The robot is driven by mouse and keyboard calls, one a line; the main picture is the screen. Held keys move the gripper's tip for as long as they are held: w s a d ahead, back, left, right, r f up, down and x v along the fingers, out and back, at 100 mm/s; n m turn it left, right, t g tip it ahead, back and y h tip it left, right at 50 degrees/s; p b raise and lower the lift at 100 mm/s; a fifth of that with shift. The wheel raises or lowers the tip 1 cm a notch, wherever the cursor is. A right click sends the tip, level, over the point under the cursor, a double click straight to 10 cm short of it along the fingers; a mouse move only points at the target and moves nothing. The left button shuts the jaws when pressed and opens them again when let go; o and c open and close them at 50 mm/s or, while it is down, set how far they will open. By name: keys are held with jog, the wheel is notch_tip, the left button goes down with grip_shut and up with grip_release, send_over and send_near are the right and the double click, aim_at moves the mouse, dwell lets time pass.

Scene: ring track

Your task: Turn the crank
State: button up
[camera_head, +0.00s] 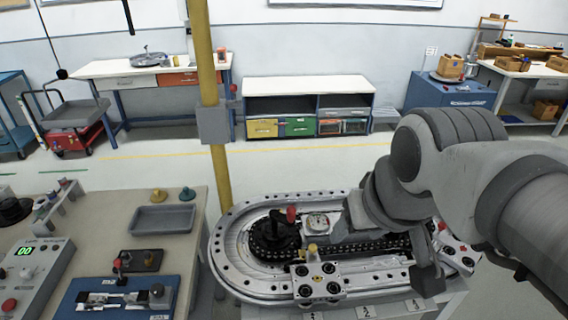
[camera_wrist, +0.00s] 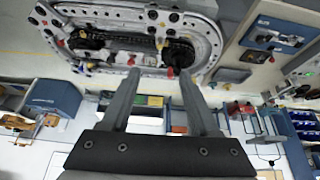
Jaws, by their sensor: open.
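The crank (camera_head: 275,236) is a black arm on a black toothed wheel at the left end of the silver oval track (camera_head: 222,246). Its red knob (camera_head: 291,214) stands upright. My gripper (camera_head: 385,256) is open and empty, above the right part of the track, to the right of the crank. In the wrist view the scene is upside down. I cannot tell the exact distance. My arm hides part of the track's right side.
A yellow post (camera_head: 219,150) stands behind the track's left end. A workbench at left holds a grey tray (camera_head: 163,219), a blue fixture (camera_head: 125,296) and a control box (camera_head: 36,270). A carriage block (camera_head: 317,279) sits on the track's near side.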

jog(key=w+a+r+n+g, duration=0.1)
jog(key=w+r+n+g, duration=0.1)
jog(key=w, duration=0.7)
jog(key=n+g+b, duration=0.2)
jog(key=n+g, duration=0.1)
jog(key=n, duration=0.2)
send_over(291, 207)
notch_tip(291, 207, down, 8)
notch_tip(291, 207, down, 18)
jog(key=shift+r, duration=0.25)
grip_shut()
jog(key=shift+r, duration=0.1)
